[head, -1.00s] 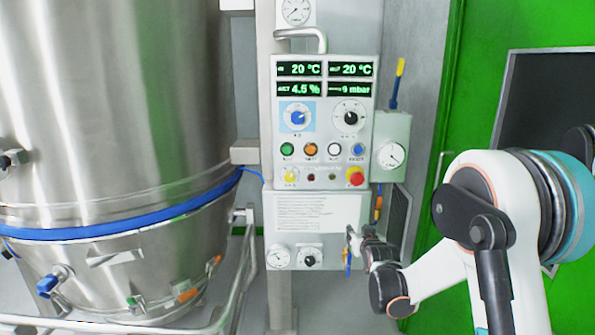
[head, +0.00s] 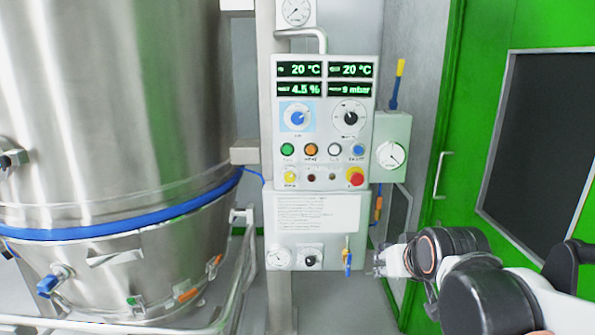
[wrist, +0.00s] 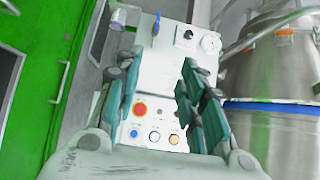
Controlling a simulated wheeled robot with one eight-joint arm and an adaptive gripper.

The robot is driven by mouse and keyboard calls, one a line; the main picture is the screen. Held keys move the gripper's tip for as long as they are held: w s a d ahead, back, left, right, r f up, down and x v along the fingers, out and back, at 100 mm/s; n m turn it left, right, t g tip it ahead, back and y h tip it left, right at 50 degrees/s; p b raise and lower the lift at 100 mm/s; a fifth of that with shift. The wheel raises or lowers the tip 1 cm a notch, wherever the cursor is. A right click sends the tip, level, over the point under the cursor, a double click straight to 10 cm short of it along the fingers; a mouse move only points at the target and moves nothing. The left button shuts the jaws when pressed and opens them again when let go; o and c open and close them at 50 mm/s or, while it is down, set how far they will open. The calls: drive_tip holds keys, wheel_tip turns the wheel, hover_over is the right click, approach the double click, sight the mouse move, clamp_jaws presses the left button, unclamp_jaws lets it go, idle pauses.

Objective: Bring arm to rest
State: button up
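My gripper (head: 379,262) is at the lower right of the control panel in the head view, apart from it and to the right of the small blue-handled valve (head: 347,262). In the wrist view my gripper (wrist: 160,88) shows two fingers spread wide with nothing between them. The control panel (head: 325,125) shows between and beyond the fingers, with its red button (wrist: 140,109) and coloured buttons in sight. My arm reaches in from the lower right of the head view.
A large steel vessel (head: 110,120) with a blue band stands at the left, with a pipe rail (head: 240,285) before it. A green door (head: 480,120) with a dark window is at the right. A grey box with a dial (head: 392,150) adjoins the panel.

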drive_tip(key=s+f+g, duration=0.1)
drive_tip(key=s+f, duration=0.1)
drive_tip(key=s, duration=0.7)
drive_tip(key=s+f+g, duration=0.1)
drive_tip(key=s+f, duration=0.1)
drive_tip(key=s, duration=0.7)
drive_tip(key=shift+f+g, duration=0.25)
drive_tip(key=shift+g, duration=0.05)
drive_tip(key=shift+d, duration=0.1)
drive_tip(key=shift+c, duration=0.6)
